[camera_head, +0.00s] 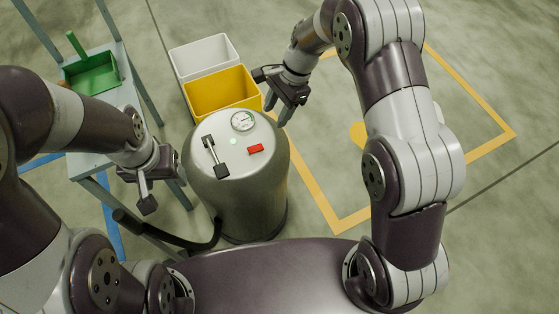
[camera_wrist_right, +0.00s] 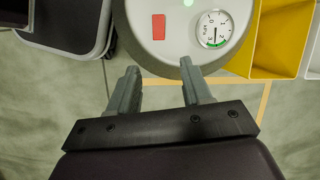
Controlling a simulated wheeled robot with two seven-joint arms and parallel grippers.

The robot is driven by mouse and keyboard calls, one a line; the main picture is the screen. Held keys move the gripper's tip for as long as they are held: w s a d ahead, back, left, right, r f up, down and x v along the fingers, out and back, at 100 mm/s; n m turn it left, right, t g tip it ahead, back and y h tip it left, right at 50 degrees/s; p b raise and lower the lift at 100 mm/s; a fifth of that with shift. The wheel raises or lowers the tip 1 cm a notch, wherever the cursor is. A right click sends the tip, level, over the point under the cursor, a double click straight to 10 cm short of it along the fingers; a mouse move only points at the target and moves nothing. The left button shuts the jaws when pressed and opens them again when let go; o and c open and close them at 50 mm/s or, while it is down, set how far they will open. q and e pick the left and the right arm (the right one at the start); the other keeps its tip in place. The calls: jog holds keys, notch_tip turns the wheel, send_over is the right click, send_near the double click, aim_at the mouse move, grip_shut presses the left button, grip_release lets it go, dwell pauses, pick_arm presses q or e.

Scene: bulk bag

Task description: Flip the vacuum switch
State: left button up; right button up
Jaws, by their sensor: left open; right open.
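The vacuum (camera_head: 241,190) is a grey drum with a pale round lid. On its lid sit a small red rectangular switch (camera_head: 256,148), a round dial gauge (camera_head: 242,121), a green light (camera_head: 233,141) and a black handle (camera_head: 216,158). The right wrist view shows the red switch (camera_wrist_right: 158,27) and gauge (camera_wrist_right: 214,29) beyond my right fingertips. My right gripper (camera_head: 284,108) is open and empty, beside the lid's upper right edge, apart from the switch. My left gripper (camera_head: 163,190) is open and empty at the drum's left side. Whether the switch is on or off is unclear.
A yellow bin (camera_head: 222,98) and a white bin (camera_head: 203,55) stand behind the drum. A grey-blue table (camera_head: 104,130) with a green dustpan-like scoop (camera_head: 92,76) is at left. A black hose (camera_head: 170,236) runs from the drum's base. Open floor lies right, marked by yellow tape (camera_head: 318,203).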

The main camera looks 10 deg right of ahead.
jog(key=r+m, duration=0.1)
jog(key=b, duration=0.4)
send_near(257, 148)
jog(key=shift+m, duration=0.4)
jog(key=x, duration=0.7)
jog(key=shift+a+f, duration=0.1)
jog(key=shift+f, duration=0.15)
pick_arm(q)
notch_tip(257, 148, down, 3)
jog(key=shift+f, duration=0.2)
pick_arm(e)
jog(key=shift+c, duration=0.3)
